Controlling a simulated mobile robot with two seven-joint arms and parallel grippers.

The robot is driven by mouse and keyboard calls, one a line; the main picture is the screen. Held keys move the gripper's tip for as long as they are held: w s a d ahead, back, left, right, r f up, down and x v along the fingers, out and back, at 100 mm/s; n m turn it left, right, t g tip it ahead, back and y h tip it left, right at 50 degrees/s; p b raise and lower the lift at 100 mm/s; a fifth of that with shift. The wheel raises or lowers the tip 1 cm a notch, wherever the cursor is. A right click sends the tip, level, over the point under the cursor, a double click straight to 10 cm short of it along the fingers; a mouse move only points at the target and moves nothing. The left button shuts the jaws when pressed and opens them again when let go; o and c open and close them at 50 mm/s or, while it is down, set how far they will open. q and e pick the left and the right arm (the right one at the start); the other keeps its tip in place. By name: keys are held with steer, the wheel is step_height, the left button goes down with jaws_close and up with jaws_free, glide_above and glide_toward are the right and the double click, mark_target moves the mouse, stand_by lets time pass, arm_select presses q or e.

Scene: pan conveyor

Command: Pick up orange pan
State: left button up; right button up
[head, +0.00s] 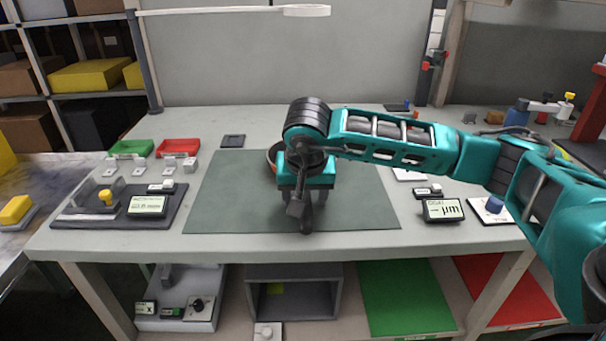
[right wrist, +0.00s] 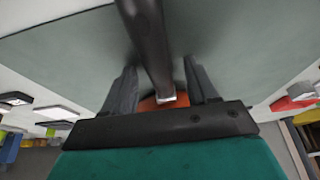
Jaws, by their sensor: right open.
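The orange pan (head: 272,156) lies on the dark green mat (head: 230,190), mostly hidden under my right arm and gripper. Part of its orange rim shows at the left of the gripper. Its dark handle (head: 307,218) points toward the table's front edge. My right gripper (head: 299,194) is open and points down over the handle near the pan body. In the right wrist view the handle (right wrist: 148,40) passes between the two spread grey fingers (right wrist: 160,80), with gaps on both sides. A piece of orange pan body (right wrist: 158,103) shows between them. My left gripper is not in view.
Green (head: 130,147) and red (head: 178,146) trays and a dark panel with a display (head: 147,206) stand left of the mat. Another display (head: 442,210) stands to its right. Most of the mat is clear.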

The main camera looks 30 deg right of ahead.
steer(key=shift+c, duration=0.2)
jaws_close()
stand_by(0.6)
